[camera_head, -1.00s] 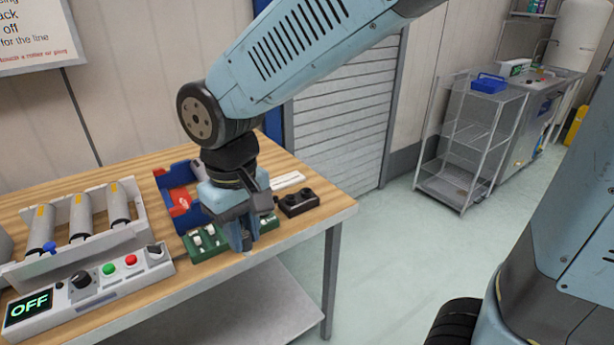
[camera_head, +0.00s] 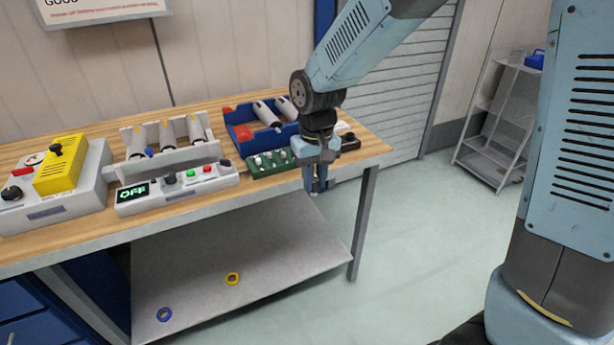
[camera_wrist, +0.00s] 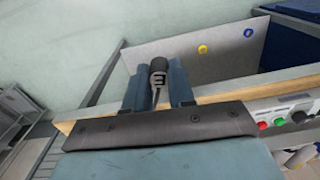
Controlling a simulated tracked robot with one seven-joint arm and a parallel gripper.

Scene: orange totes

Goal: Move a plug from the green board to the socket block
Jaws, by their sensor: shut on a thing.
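My gripper (camera_head: 316,188) hangs just off the table's front edge, in front of the green board's right end, pointing down. In the wrist view its two blue-grey fingers (camera_wrist: 158,92) are shut on a dark plug (camera_wrist: 158,67) with light markings. The plug is too small to make out in the head view. The green board (camera_head: 258,173) lies near the front edge with several pale pegs on it. The dark socket block (camera_head: 350,143) sits to the right of the board near the table's right end, partly hidden behind my gripper.
A blue bin (camera_head: 232,117) with grey cylinders stands behind the board. A control box reading OFF (camera_head: 190,186) and a cylinder rack (camera_head: 125,170) are to the left. A yellow ring (camera_head: 232,278) and a blue ring (camera_head: 164,314) lie on the lower shelf (camera_head: 290,255).

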